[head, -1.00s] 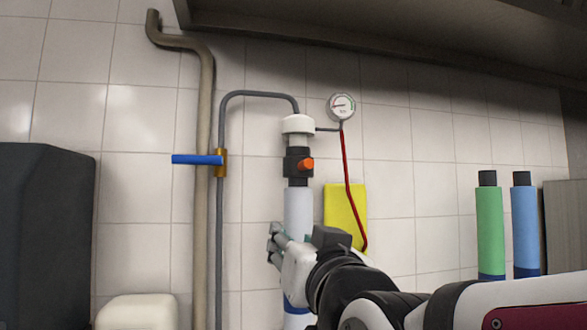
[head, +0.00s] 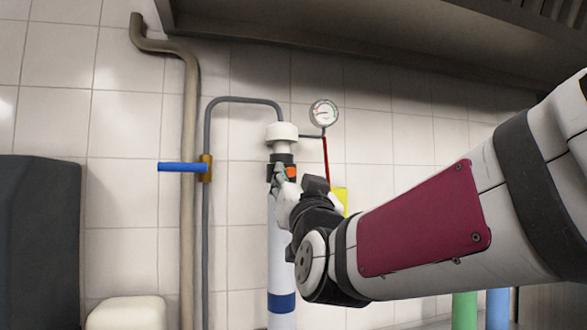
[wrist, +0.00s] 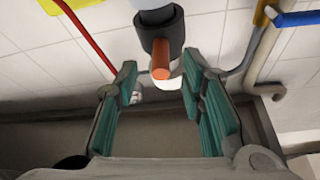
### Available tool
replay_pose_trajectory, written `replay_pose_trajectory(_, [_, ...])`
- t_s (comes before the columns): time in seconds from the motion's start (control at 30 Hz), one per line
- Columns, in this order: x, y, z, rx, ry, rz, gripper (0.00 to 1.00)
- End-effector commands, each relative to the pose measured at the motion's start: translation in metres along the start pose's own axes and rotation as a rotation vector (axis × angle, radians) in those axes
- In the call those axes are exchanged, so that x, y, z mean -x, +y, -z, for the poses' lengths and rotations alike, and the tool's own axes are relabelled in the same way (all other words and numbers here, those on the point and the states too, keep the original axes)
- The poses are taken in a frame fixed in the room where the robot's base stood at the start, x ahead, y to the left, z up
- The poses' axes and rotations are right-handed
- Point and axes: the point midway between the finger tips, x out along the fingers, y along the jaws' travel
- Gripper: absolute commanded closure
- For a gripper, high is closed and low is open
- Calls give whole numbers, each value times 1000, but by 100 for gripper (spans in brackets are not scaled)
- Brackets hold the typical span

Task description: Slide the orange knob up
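The orange knob (head: 291,173) sticks out of a black collar (head: 284,158) on the upright white cylinder (head: 280,250) against the wall, below its white cap (head: 281,132). In the head view my gripper (head: 281,178) is at the knob's height and partly hides the knob and collar. In the wrist view the knob (wrist: 160,60) points toward the camera, near the mouth of my gripper (wrist: 158,95). The two teal-padded fingers are spread apart, one on each side of the knob's line, with nothing held between them. Whether a finger touches the knob cannot be told.
A pressure gauge (head: 324,113) with a red hose (head: 327,160) is right of the cylinder. A grey pipe (head: 206,250) with a blue valve handle (head: 183,167) is left. A yellow panel (head: 341,196) is partly hidden behind my arm. A hood (head: 380,50) overhangs above.

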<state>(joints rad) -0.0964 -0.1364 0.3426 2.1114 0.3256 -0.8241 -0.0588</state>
Motion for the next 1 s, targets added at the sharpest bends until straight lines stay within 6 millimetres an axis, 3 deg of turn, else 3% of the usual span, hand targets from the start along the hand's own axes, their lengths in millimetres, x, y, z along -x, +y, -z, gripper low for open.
replay_pose_trajectory(0.3, [-40,0,0,0,-1,0,64])
replay_pose_trajectory(0.73, [-48,0,0,1,0,0,64])
replay_pose_trajectory(0.9, [-48,0,0,1,0,0,100])
replay_pose_trajectory(1.0, [-48,0,0,1,0,0,100])
